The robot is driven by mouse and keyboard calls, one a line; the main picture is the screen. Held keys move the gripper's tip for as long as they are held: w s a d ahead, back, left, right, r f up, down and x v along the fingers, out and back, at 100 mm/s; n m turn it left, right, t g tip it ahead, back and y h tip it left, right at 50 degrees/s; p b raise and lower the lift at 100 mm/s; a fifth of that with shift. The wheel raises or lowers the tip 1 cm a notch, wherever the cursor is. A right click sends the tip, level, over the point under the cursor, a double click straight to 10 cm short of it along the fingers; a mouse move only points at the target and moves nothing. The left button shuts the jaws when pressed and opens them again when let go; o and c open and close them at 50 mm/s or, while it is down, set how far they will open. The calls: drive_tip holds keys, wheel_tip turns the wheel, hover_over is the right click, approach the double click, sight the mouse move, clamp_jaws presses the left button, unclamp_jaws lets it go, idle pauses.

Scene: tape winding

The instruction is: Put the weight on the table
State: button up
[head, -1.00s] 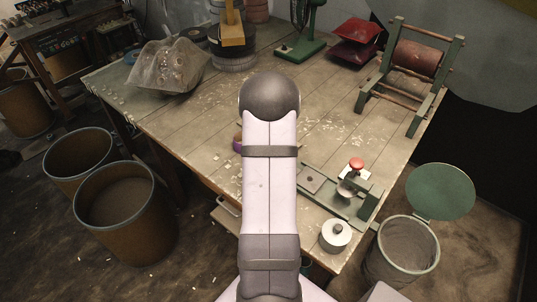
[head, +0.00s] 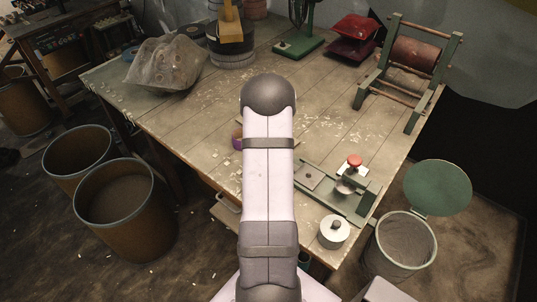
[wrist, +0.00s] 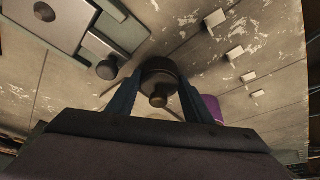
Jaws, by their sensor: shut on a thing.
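The weight (wrist: 160,72) is a dark round cylinder with a small knob, in the middle of the wrist view. My gripper (wrist: 158,88) is shut on it, with one dark blue finger on each side. The wooden table (wrist: 215,55) shows behind the weight; whether the weight touches it I cannot tell. In the head view my arm covers the gripper and the weight, and the table (head: 200,130) spreads out around the arm.
A purple object (wrist: 212,108) is close to the right finger; it also shows beside my arm (head: 237,143). Several pale chips (wrist: 235,52) lie on the table. A green metal fixture (head: 335,190) and a white knobbed canister (head: 333,232) stand at the front right.

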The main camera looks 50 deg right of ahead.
drive_tip(key=o, duration=1.2)
drive_tip(key=shift+f, duration=0.1)
drive_tip(key=shift+a+r, duration=0.1)
drive_tip(key=shift+r, duration=0.6)
drive_tip(key=b+v, duration=0.1)
drive_tip(key=v, duration=1)
drive_tip(key=shift+s, duration=0.1)
drive_tip(key=shift+a, duration=0.15)
